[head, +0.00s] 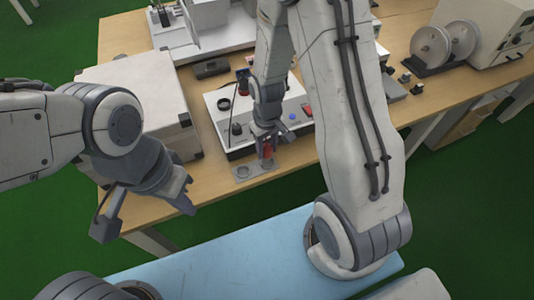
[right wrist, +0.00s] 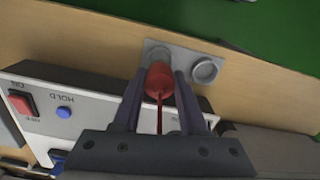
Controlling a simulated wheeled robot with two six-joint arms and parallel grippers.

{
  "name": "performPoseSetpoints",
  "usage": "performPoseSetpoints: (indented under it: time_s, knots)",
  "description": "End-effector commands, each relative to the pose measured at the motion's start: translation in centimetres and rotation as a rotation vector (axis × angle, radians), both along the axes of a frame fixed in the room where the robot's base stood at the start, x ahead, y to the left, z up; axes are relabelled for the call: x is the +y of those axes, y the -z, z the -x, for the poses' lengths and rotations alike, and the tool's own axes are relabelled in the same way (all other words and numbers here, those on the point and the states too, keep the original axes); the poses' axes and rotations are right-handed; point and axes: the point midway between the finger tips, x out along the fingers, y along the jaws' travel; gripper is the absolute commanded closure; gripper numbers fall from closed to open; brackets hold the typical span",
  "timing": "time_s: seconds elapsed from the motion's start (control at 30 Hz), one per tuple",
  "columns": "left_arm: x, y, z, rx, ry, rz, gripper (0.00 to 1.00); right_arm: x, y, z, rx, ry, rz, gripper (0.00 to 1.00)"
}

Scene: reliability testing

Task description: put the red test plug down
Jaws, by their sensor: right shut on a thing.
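The red test plug (head: 267,151) is between the fingers of my right gripper (head: 266,141), which is shut on it. In the right wrist view the plug (right wrist: 159,79) sits between the two fingers of the gripper (right wrist: 160,92), with a thin red lead behind it. Its front end is at one round seat of a small grey two-seat holder (right wrist: 183,53); I cannot tell whether it is inside or just above. The other seat (right wrist: 204,70) is empty. The holder also shows in the head view (head: 255,171). My left gripper (head: 148,217) is open and empty, off the table's front edge.
A white test box (head: 215,103) with a red switch (right wrist: 22,104) and blue HOLD button (right wrist: 63,112) stands just behind the holder. A large pale case (head: 135,75) is at left. Reels (head: 445,45) stand at the right. The wooden table (head: 215,183) is bare beside the holder.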

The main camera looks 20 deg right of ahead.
Motion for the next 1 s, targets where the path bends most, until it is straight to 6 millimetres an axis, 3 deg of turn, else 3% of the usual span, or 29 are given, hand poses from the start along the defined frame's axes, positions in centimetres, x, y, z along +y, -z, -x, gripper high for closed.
performPoseSetpoints:
  time_s: [0.2,0.63,0.67,0.7,0.73,1.0]
  knots:
    - [0.0,-0.1,0.0,0.0,0.0,0.0,1.0,0.0,3.1,0.1,0.004,0.001,0.0,1.0]
    - [0.0,0.3,0.0,0.0,0.0,0.0,1.0,-0.1,3.8,0.1,0.002,0.001,0.0,1.0]
    - [0.0,0.2,0.0,0.0,0.0,0.0,1.0,-0.1,3.7,0.1,0.001,0.001,0.0,0.5]
    - [0.0,0.2,0.0,0.0,0.0,0.0,1.0,-0.1,3.7,0.1,0.001,0.001,0.0,0.35]
    - [0.0,0.2,0.0,0.0,0.0,0.0,1.0,-0.1,3.7,0.1,0.001,0.001,0.0,0.28]
    - [0.0,0.2,0.0,0.0,0.0,0.0,1.0,-0.1,3.6,0.1,0.001,0.001,0.0,0.28]
